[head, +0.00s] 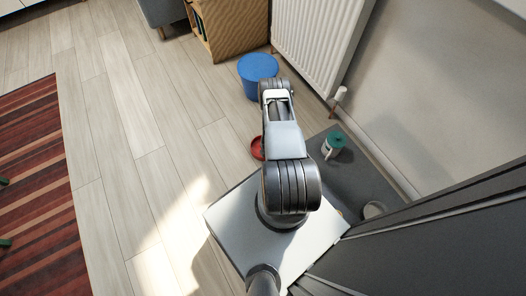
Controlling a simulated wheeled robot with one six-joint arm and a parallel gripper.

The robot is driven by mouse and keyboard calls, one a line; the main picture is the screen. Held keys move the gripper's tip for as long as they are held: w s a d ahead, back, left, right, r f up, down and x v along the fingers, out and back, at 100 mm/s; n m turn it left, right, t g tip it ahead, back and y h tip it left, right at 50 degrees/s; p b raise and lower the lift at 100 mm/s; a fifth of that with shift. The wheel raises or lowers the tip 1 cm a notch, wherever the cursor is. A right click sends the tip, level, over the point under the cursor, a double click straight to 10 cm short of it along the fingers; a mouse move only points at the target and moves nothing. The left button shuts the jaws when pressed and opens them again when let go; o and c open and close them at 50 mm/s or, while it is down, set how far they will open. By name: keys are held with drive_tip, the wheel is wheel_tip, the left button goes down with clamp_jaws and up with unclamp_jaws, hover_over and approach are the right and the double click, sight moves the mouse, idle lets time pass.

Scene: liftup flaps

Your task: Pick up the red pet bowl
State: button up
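The red pet bowl (257,148) is on the floor near the middle of the head view, at the left edge of a dark grey mat. My arm covers its right side, so only its left part shows. My arm reaches forward over the floor, and its far end is beyond the bowl in the picture, close to the blue pouf. The fingers of my gripper are hidden behind the arm links, so I cannot see whether they hold anything.
The dark grey mat (362,180) holds a white container with a teal lid (335,142) and a pale round object (374,210). A blue pouf (257,68), radiator (315,35) and wooden cabinet (236,25) stand beyond. Wood floor is clear left, towards a striped rug (35,170).

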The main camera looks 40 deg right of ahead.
drive_tip(key=shift+f, duration=0.1)
clamp_jaws()
idle(0.3)
